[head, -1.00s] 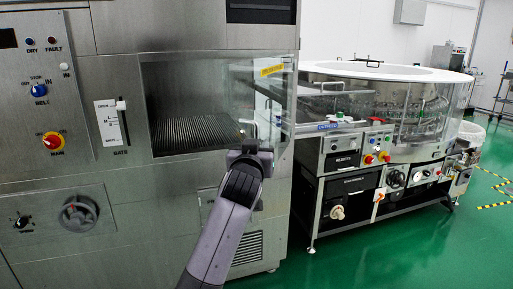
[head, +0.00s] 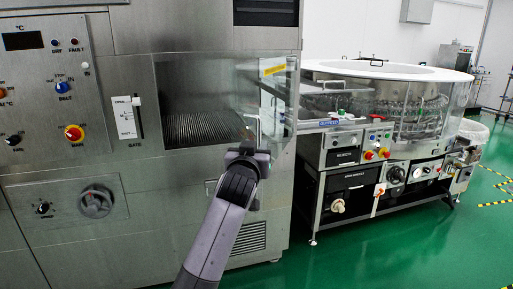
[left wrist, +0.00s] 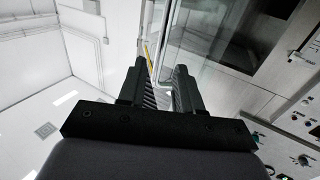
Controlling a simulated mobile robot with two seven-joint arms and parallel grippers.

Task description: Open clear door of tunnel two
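The clear door (head: 280,98), a see-through panel with a yellow label (head: 274,70), stands at an angle at the right side of the steel machine's tunnel opening (head: 200,115). The opening shows a ribbed floor inside. My left gripper (head: 246,150) is in front of the opening's lower right corner, just below and left of the door's lower part. In the left wrist view its two ribbed fingers (left wrist: 160,90) are apart, with a gap between them. A pale bar and glass edges show beyond the fingertips. Contact with the door cannot be told. My right gripper is not in view.
A control panel with a red main knob (head: 73,132) and a gate lever (head: 137,115) is on the left. A round washer with a white rim (head: 385,70) stands at the right, its front controls near the door. Green floor (head: 400,240) is clear in front.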

